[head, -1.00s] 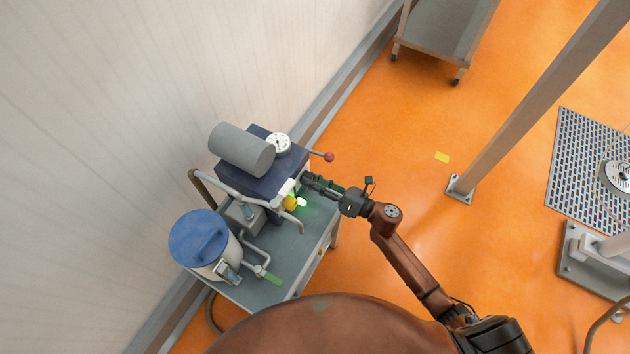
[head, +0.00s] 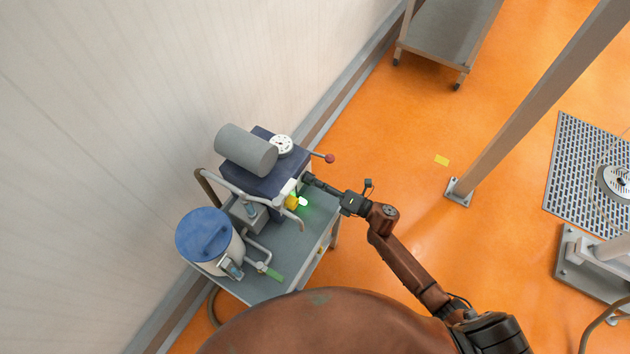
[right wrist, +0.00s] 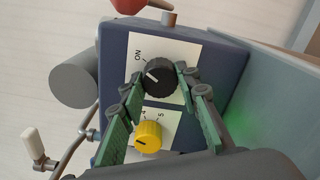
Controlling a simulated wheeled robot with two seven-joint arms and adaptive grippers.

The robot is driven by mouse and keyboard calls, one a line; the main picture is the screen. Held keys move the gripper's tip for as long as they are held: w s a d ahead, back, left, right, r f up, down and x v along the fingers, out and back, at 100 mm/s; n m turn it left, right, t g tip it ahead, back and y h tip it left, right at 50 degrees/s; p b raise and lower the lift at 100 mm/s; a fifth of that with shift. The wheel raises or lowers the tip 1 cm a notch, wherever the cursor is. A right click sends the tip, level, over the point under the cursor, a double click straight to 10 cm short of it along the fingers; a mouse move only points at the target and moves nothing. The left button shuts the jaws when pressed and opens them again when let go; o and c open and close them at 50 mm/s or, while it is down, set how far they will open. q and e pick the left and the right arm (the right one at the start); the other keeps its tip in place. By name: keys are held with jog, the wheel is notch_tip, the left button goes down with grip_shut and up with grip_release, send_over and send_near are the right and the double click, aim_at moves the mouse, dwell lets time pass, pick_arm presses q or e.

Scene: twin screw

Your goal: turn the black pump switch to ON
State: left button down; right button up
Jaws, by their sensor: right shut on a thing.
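The black pump switch (right wrist: 160,79) is a round knob on a white plate of the dark blue pump box (head: 270,181). Its white mark points to the upper left, towards the side where the "ON" label (right wrist: 138,54) stands. My right gripper (right wrist: 158,84) is shut on the black switch, with a green-padded finger on either side of it. In the head view the right gripper (head: 307,180) reaches the box's front from the right, and the switch is hidden there. My left gripper is not in view.
A yellow knob (right wrist: 148,136) with numbers sits close to the black switch. A lever with a red ball (head: 329,158) sticks out of the box. A green light glows beside the yellow knob. The blue-lidded tank (head: 203,235) and pipes stand on the grey cart (head: 262,291).

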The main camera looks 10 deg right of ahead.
jog(key=o, duration=1.2)
jog(key=shift+c, duration=0.2)
jog(key=v, duration=1.2)
